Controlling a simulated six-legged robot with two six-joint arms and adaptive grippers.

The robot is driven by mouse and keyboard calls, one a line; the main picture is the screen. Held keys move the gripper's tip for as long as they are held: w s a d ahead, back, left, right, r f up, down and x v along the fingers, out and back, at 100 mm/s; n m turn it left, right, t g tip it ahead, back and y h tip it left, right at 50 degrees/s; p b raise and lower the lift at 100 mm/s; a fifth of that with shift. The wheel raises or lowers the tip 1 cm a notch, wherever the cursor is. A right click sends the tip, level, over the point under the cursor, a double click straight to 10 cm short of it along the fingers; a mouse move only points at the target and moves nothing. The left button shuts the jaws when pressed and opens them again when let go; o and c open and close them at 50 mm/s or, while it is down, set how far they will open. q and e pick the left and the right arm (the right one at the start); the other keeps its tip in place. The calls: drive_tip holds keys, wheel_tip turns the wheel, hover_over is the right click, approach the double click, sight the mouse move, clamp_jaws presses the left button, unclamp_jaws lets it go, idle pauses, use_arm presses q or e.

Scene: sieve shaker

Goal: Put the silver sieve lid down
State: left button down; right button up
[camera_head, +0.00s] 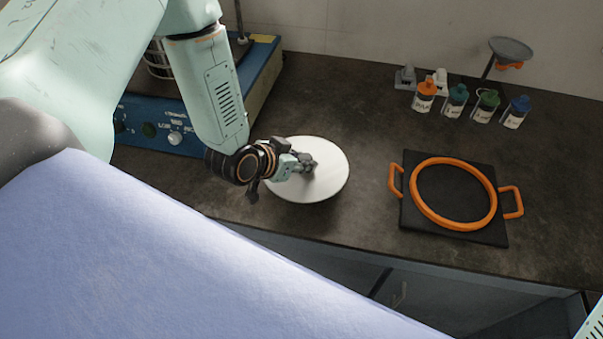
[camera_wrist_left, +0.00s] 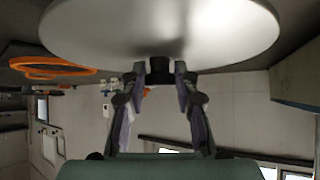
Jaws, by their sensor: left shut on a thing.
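The silver sieve lid (camera_head: 328,183) is a pale round disc in the head view, over the dark worktop left of the black mat. My left gripper (camera_head: 306,163) is shut on the knob at its middle. In the left wrist view the lid (camera_wrist_left: 160,28) fills the top, and the fingers of my left gripper (camera_wrist_left: 161,72) close on its dark knob from both sides. I cannot tell whether the lid touches the worktop. My right gripper is not in view; only a bit of an arm shows at the lower right edge of the head view.
A black square mat (camera_head: 408,222) with an orange ring (camera_head: 419,206) and orange handles lies to the right. Several capped bottles (camera_head: 457,101) stand behind it. The blue sieve shaker (camera_head: 253,77) is at the left, behind my arm. The worktop (camera_head: 370,110) between is clear.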

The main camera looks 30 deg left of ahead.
sight(301, 173)
use_arm(q)
wheel_tip(301, 173, down, 4)
drive_tip(key=shift+d+r+b, duration=0.1)
drive_tip(key=shift+d+b, duration=0.05)
drive_tip(key=shift+b, duration=0.15)
drive_tip(key=shift+f, duration=0.2)
drive_tip(key=c, duration=1)
unclamp_jaws()
drive_tip(key=shift+r, duration=0.15)
drive_tip(key=p+v, duration=0.3)
drive_tip(key=v, duration=0.7)
drive_tip(key=shift+p+v, duration=0.35)
drive_tip(key=shift+v, duration=0.75)
